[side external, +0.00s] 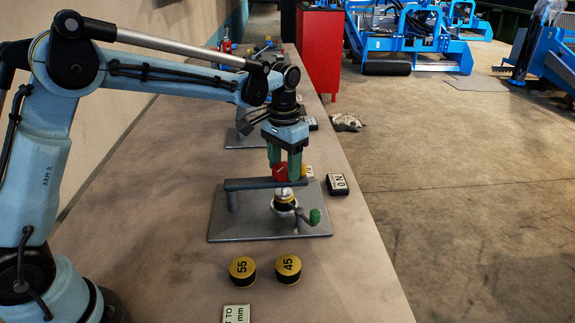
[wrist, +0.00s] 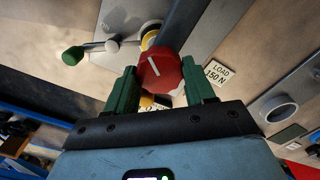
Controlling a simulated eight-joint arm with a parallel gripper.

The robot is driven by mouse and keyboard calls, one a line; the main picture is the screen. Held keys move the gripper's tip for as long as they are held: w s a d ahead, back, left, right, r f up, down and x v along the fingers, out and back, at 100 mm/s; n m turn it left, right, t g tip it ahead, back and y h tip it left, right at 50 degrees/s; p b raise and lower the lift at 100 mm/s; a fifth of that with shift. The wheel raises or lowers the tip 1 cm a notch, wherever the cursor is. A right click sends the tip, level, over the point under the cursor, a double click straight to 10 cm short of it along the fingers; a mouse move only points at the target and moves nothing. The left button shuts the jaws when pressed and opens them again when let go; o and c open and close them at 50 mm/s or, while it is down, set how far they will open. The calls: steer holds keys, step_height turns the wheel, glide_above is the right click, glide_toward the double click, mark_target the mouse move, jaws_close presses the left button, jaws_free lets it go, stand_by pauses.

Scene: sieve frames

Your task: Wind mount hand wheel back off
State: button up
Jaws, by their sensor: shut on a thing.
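The red hand wheel (wrist: 161,70) is many-sided with a white line on its face. In the side view the red hand wheel (side external: 279,172) sits just above the dark crossbar (side external: 255,184) of the mount. My gripper (side external: 283,173) points down over it, and its green fingers are shut on the hand wheel, one on each side. In the wrist view my gripper (wrist: 159,72) has the wheel between the fingertips. Under the bar is a round metal part with a yellow band (side external: 284,203). The wheel's underside is hidden.
The mount stands on a grey plate (side external: 240,222) with a green-handled crank (side external: 314,216) at its right. Two gold-topped discs marked 55 (side external: 242,268) and 45 (side external: 288,267) stand in front. A black labelled block (side external: 337,184) lies to the right. The front bench is mostly clear.

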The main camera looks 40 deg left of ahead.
mark_target(284, 167)
steer(key=shift+n, duration=0.6)
steer(key=o, duration=1.1)
steer(key=shift+c, duration=0.2)
step_height(284, 167, up, 12)
